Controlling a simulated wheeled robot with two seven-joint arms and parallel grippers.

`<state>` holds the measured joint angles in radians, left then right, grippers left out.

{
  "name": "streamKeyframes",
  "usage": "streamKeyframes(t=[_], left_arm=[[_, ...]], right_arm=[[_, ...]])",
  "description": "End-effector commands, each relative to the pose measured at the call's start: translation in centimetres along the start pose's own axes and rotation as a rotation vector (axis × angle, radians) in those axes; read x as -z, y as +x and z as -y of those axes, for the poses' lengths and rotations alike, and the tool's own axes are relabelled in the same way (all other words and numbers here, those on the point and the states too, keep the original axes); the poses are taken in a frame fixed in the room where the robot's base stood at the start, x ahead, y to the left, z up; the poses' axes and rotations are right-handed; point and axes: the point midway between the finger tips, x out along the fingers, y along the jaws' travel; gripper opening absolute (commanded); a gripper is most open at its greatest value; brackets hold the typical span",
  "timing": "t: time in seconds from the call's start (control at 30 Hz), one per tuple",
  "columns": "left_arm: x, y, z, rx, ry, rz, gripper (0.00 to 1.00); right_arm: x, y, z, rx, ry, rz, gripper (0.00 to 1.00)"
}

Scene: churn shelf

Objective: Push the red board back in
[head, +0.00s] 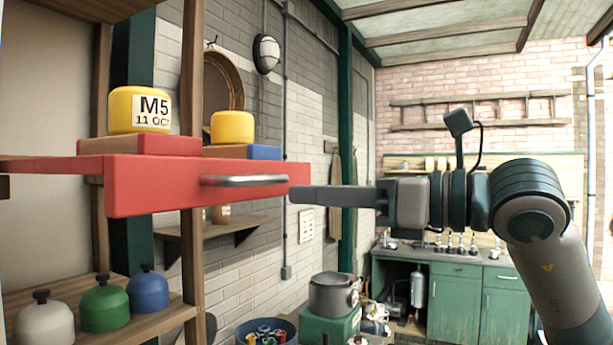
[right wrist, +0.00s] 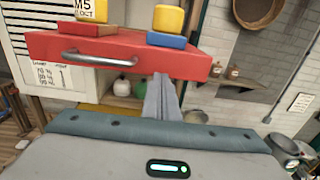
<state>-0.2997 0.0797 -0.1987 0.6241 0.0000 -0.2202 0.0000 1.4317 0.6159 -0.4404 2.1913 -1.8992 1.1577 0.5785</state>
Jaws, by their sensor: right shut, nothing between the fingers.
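The red board (head: 150,188) sticks out from the wooden shelf (head: 192,70) on the left, with a metal handle (head: 245,180) on its front face. On it stand a large yellow block marked M5 (head: 140,108) on a red base and a smaller yellow block (head: 232,127) on a blue base. My right gripper (head: 295,194) is shut and empty, its fingertips at the right end of the board's front, right of the handle. In the right wrist view the fingers (right wrist: 161,80) reach the board's lower front edge; I cannot tell whether they touch. My left gripper is not in view.
White, green (head: 105,304) and blue (head: 147,288) knobbed jars stand on the lower shelf. A pot (head: 333,294) on a green box and a bin (head: 268,332) of colored items are below. A green cabinet (head: 455,292) stands at the back right.

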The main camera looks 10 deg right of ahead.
Motion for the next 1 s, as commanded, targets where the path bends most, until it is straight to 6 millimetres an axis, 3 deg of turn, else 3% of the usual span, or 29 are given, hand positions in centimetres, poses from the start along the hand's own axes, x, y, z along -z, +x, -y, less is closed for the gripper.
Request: streamKeyframes(t=[0.2, 0.73, 1.0], left_arm=[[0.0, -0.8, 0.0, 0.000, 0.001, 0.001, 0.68], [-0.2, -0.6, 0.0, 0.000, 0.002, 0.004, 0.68], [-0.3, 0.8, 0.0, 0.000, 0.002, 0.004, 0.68]], right_arm=[[0.0, 1.2, 0.0, 0.000, 0.000, -0.001, 0.00], [0.1, 1.6, 0.0, 0.000, 0.000, 0.000, 0.00], [0.3, 4.5, -0.1, -0.002, 0.001, 0.001, 0.00]])
